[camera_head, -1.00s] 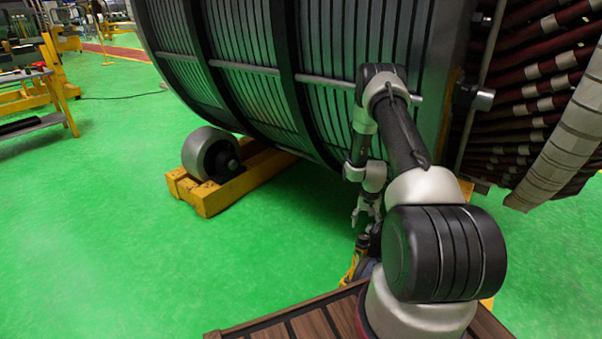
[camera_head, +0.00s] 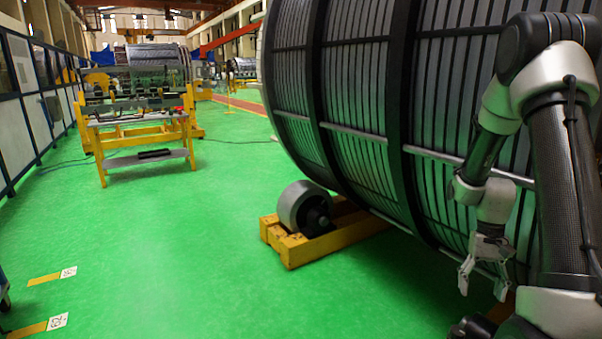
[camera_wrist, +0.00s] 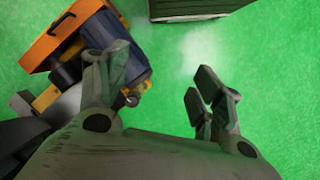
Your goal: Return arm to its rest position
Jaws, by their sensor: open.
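My gripper (camera_head: 482,278) hangs from my folded arm at the right of the head view, fingers pointing down, in front of the big ribbed stator. In the wrist view my gripper (camera_wrist: 160,90) has its fingers spread apart. Only green floor shows between them, so it is open and empty. The large cylindrical stator (camera_head: 360,60) fills the right and centre of the head view, behind my arm. From the head view I cannot tell the exact gap between my arm and the stator.
A grey roller (camera_head: 300,205) on a yellow support (camera_head: 325,240) stands under the stator. An orange, blue and black machine (camera_wrist: 105,50) is close by the left finger in the wrist view. A yellow-legged workbench (camera_head: 145,120) stands far left. Green floor (camera_head: 180,240) is clear between.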

